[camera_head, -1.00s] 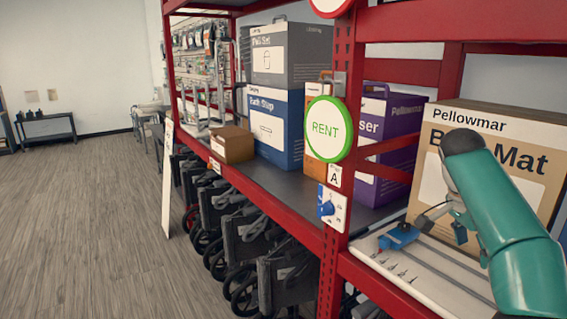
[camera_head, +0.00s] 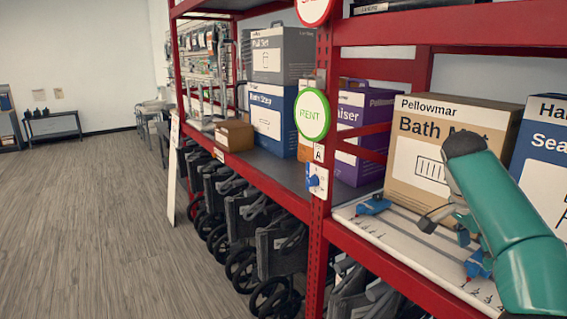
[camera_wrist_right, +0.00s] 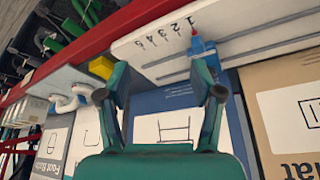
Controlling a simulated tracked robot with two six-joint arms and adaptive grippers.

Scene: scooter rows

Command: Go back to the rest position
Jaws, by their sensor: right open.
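My right arm comes in from the lower right of the head view, teal with a dark joint. Its gripper (camera_head: 445,228) hangs over the white numbered board, in front of the Bath Mat box (camera_head: 448,155). In the right wrist view the two fingers of this gripper (camera_wrist_right: 160,94) stand wide apart with nothing between them. The white board (camera_wrist_right: 150,45) with its slots and printed numbers lies beyond them. A blue slider with a red pointer (camera_wrist_right: 200,45) sits on it, near the right finger; whether they touch is unclear. My left gripper is in neither view.
Red shelving (camera_head: 250,170) runs along the right side, with boxes on its deck and several folded wheeled walkers (camera_head: 240,225) below. A second blue slider (camera_head: 373,205) sits at the board's far end. The wooden floor (camera_head: 90,220) at left is open.

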